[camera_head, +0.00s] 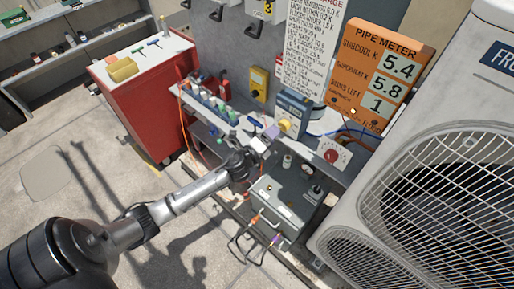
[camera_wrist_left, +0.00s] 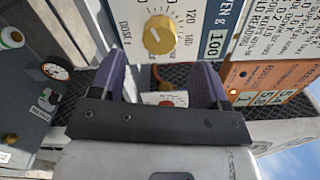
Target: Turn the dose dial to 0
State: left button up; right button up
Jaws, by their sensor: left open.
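The dose dial (camera_wrist_left: 160,36) is a yellow knob on a white face marked 120 and 180, in the upper middle of the left wrist view. Its exact pointer setting is too small to read. In the head view its yellow knob (camera_head: 285,126) shows on the blue-and-grey box (camera_head: 293,108) on the shelf. A panel beside it (camera_wrist_left: 214,43) reads 100. My left gripper (camera_wrist_left: 161,82) has two purple fingers, apart, with nothing gripped. In the head view the left gripper (camera_head: 264,140) is just left of the knob and seems apart from it. My right gripper is not in view.
An orange pipe meter (camera_head: 380,73) reads 5.4, 5.8 and 1. A white box with a red knob (camera_head: 333,154) sits right of the dial. A grey case (camera_head: 283,207) stands below, with hoses. Several bottles (camera_head: 215,103) line the shelf. A large condenser (camera_head: 440,190) fills the right.

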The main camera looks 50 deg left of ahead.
pick_arm(q)
jog(key=s, duration=0.8)
jog(key=shift+d, duration=0.35)
jog(key=shift+w, duration=0.1)
